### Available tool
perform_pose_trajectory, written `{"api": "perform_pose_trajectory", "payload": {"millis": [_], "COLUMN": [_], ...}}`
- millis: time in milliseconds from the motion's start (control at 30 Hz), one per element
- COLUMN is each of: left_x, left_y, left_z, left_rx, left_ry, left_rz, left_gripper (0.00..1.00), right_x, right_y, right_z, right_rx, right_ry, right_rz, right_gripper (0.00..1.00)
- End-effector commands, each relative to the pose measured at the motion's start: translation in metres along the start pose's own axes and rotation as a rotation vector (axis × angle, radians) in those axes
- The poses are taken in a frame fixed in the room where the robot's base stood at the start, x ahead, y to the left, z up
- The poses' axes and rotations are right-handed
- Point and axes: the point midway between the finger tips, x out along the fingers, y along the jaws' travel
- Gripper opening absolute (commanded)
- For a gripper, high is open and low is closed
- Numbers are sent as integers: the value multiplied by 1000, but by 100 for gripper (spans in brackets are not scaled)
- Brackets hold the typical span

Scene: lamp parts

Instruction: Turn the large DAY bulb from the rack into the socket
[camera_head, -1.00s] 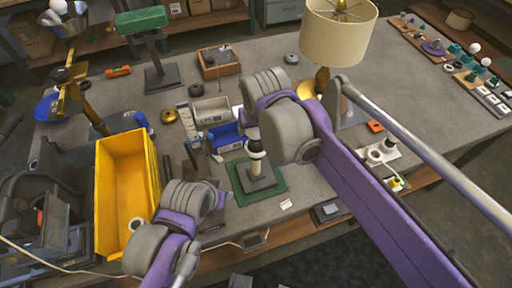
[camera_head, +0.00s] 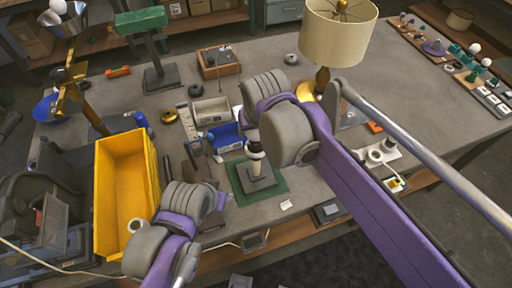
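A socket post (camera_head: 262,172) stands upright on a dark square base, on a green mat (camera_head: 277,192), near the table's front middle. A pale ring with a dark band (camera_head: 255,151) shows at its top, partly behind my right arm. I cannot tell whether a bulb is there. Several round white bulbs (camera_head: 474,48) stand on the rack (camera_head: 462,70) at the far right; no DAY label is readable. My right arm's grey wrist links reach over the socket and hide its gripper. My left arm is low, left of the mat, and its gripper is hidden behind its links.
A yellow bin (camera_head: 122,200) stands at the left front. A table lamp with a cream shade (camera_head: 338,38) stands behind my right arm. A grey tray (camera_head: 211,111), a blue item (camera_head: 226,135) and a wooden box (camera_head: 218,64) lie behind the mat. The table's right middle is mostly clear.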

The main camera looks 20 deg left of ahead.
Motion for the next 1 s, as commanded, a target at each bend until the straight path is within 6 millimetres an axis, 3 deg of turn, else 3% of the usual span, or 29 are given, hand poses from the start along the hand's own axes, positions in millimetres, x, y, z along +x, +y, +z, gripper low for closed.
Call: {"api": "perform_pose_trajectory", "payload": {"millis": [633, 667, 867, 1000], "left_x": [1, 1, 1, 1], "left_y": [0, 0, 0, 0], "left_z": [1, 1, 1, 1], "left_rx": [0, 0, 0, 0], "left_ry": [-1, -1, -1, -1], "left_rz": [0, 0, 0, 0], "left_gripper": [50, 50, 50, 50], "right_x": [2, 2, 2, 3], "right_y": [0, 0, 0, 0], "right_z": [1, 1, 1, 1], "right_rx": [0, 0, 0, 0], "right_ry": [0, -1, -1, -1], "right_rz": [0, 0, 0, -1], "right_gripper": [28, 66, 30, 28]}}
